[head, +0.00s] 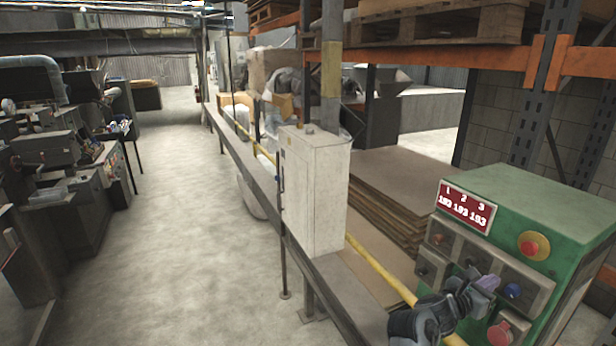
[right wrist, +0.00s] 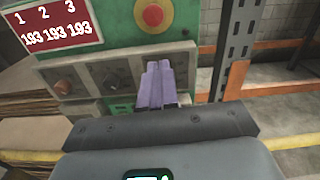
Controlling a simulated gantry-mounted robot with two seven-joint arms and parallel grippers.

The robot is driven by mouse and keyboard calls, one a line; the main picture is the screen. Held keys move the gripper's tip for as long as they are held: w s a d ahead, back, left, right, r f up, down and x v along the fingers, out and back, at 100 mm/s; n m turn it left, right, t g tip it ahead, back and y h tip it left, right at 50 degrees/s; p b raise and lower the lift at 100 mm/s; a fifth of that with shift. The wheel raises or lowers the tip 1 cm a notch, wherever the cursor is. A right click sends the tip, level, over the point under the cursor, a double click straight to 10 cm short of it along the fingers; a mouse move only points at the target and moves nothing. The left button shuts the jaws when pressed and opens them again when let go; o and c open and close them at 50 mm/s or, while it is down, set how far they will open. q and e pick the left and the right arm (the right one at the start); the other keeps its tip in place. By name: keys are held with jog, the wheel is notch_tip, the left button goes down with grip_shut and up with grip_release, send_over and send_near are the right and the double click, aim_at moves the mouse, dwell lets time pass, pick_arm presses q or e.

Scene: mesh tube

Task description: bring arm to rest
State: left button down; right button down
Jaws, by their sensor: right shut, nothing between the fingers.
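My right gripper (head: 487,284) is shut and empty, with its purple fingertips close in front of the green control box (head: 560,215) at the lower right of the head view. In the right wrist view the shut fingers (right wrist: 156,82) overlap the grey panel with the dark knobs (right wrist: 103,77). I cannot tell whether they touch it. The box carries a red display (head: 465,208) reading 193 three times, a red button on a yellow base (head: 533,246), a blue button (head: 512,291) and a lower red button (head: 499,334). My left gripper is not in view.
A rail with a yellow pipe (head: 378,268) and a grey cabinet (head: 313,190) stand left of the box. Stacked brown sheets (head: 400,190) lie behind. An orange rack beam (head: 440,58) runs above. The concrete aisle (head: 185,220) is clear; machines (head: 60,160) line its left side.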

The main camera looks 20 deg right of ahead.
jog(key=s+f+n+t+h, duration=0.2)
jog(key=s+f+n+t, duration=0.1)
jog(key=s+f+n, duration=0.35)
jog(key=s+a+f+n+t+y, duration=0.1)
jog(key=a+f+n+t+y, duration=0.3)
jog(key=a+n, duration=0.5)
jog(key=a+f+n+t+y, duration=0.1)
jog(key=a+f+n+y, duration=0.55)
jog(key=a+n, duration=0.3)
jog(key=s+a+f+n+t+y, duration=0.1)
jog(key=a+f+n+t+y, duration=0.2)
jog(key=a+f+n+y, duration=0.45)
jog(key=s+a+n+g+y, duration=0.2)
jog(key=s+a+n+g, duration=0.6)
jog(key=s+a+n, duration=0.95)
jog(key=w+d+r+n+p, duration=0.1)
jog(key=w+r+n+p, duration=0.1)
jog(key=r+p, duration=1.3)
jog(key=w+d+r+n+p, duration=0.2)
jog(key=r+p, duration=1.4)
jog(key=shift+w+d+r+n, duration=0.25)
jog(key=shift+n, duration=0.15)
